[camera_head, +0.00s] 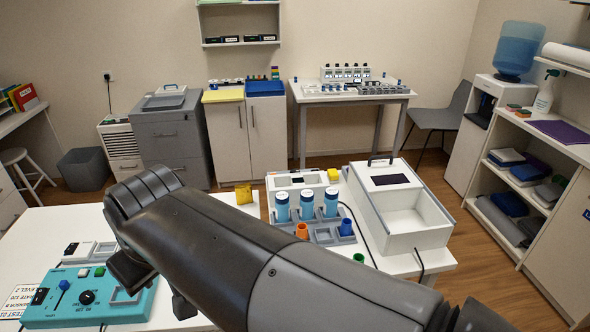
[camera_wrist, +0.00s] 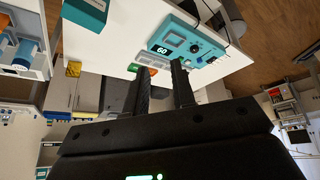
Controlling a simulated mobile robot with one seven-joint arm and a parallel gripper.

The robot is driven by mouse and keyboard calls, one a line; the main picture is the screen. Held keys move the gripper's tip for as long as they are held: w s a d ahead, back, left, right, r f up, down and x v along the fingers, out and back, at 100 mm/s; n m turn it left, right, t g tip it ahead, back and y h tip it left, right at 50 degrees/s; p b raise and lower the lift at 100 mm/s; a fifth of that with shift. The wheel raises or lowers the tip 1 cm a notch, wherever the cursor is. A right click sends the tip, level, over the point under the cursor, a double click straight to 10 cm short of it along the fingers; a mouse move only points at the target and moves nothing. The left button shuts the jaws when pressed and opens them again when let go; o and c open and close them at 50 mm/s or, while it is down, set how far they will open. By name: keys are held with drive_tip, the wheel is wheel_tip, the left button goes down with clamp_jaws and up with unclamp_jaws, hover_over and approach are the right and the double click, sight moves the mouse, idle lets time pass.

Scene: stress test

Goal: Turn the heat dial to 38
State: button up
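A teal control box (camera_head: 52,312) lies on the white table at the lower left of the head view. In the head view my arm hides part of the table.
A rack with blue-capped bottles (camera_head: 307,204) and an open white box (camera_head: 410,215) stand on the table right of my arm. A yellow block (camera_head: 244,194) lies near the table's back edge. A black cable runs beside the white box.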

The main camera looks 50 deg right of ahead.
drive_tip(key=shift+o, duration=1.4)
drive_tip(key=w+d+r+n+g, duration=0.1)
drive_tip(key=w+d+r, duration=0.4)
drive_tip(key=w, duration=0.3)
drive_tip(key=shift+h, duration=0.4)
drive_tip(key=w+d+r+n+g, duration=0.1)
drive_tip(key=w+d+n, duration=0.1)
drive_tip(key=w+d, duration=0.7)
drive_tip(key=w+d+r+n+g, duration=0.15)
drive_tip(key=w+d, duration=0.45)
drive_tip(key=d, duration=0.6)
drive_tip(key=n+g+y, duration=0.1)
drive_tip(key=n+g, duration=0.1)
drive_tip(key=n, duration=0.2)
hover_over(295, 170)
wheel_tip(295, 170, down, 17)
wheel_tip(295, 170, down, 11)
drive_tip(key=shift+r, duration=0.15)
